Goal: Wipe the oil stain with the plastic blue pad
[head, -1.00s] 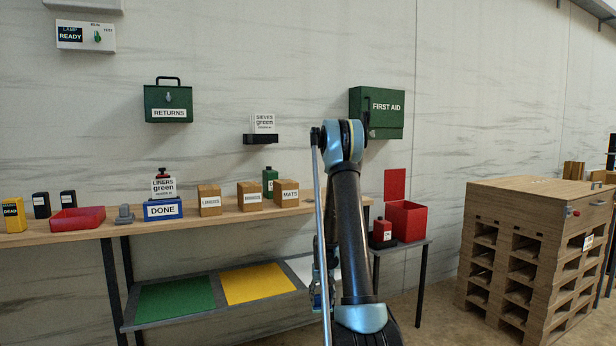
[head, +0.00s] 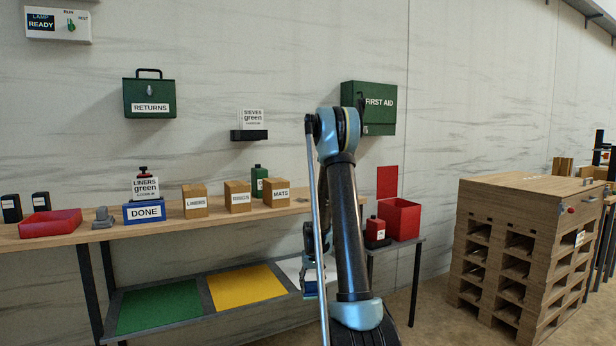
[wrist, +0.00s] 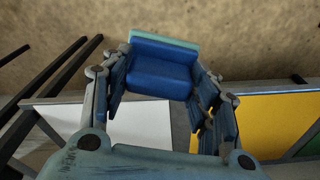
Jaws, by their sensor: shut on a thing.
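My gripper (wrist: 160,85) is shut on the blue pad (wrist: 160,65), a blocky blue piece with a pale teal strip along its far edge. The wrist view shows it between the fingers, above the floor and the lower shelf's edge. In the head view my gripper (head: 312,275) hangs beside my arm, in front of the white panel (head: 291,268) of the lower shelf, and is partly hidden. The white panel also shows in the wrist view (wrist: 150,122), beside the yellow panel (wrist: 275,120). I cannot make out an oil stain in either view.
The bench (head: 150,232) holds a red tray (head: 50,223), a blue DONE box (head: 144,212) and several cardboard boxes. A red bin (head: 402,220) stands on a side table to the right. A pallet stack (head: 525,245) stands farther right. Floor between them is clear.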

